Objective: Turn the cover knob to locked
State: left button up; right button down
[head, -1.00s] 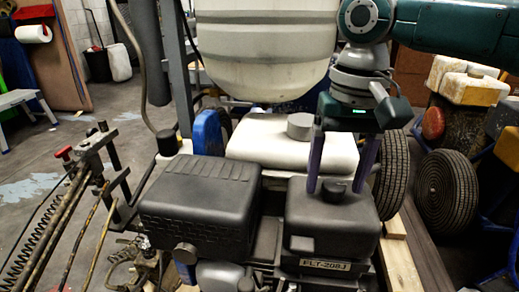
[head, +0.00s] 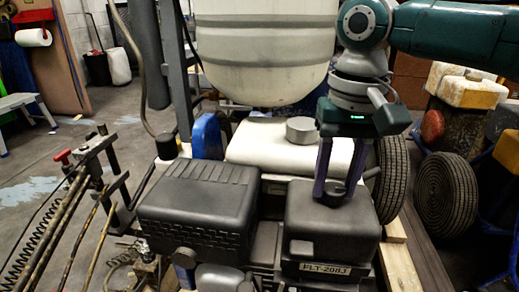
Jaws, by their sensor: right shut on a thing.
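The cover knob (head: 334,197) is a small dark round knob on top of the black cover (head: 360,226) at the lower right, above a plate reading FLT-208J. My right gripper (head: 335,190) comes down from above with its two purple fingers shut on the knob, one on each side. The fingers hide part of the knob, and I cannot tell from its shape how far it is turned. My left gripper is not in view.
A larger black ribbed box (head: 197,203) stands left of the cover. Behind are a white tank with a grey cap (head: 301,129) and a big pale barrel (head: 262,50). Metal rods and a coiled spring (head: 57,210) stand at the left. Wheels are at the right.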

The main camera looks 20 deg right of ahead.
jog(key=shift+r+p, duration=0.2)
jog(key=shift+p, duration=0.4)
jog(key=n+p, duration=0.3)
jog(key=p, duration=0.2)
jog(key=shift+n, duration=0.3)
jog(key=shift+n+p, duration=0.45)
jog(key=shift+n, duration=0.05)
jog(key=n, duration=0.2)
jog(key=shift+f+n+p, duration=0.15)
jog(key=shift+n+p, duration=0.15)
jog(key=shift+p, duration=0.05)
jog(key=n, duration=0.3)
jog(key=shift+n, duration=0.4)
jog(key=n, duration=0.3)
jog(key=shift+a+n+g, duration=0.1)
jog(key=shift+n+g, duration=0.2)
jog(key=shift+n, duration=1.6)
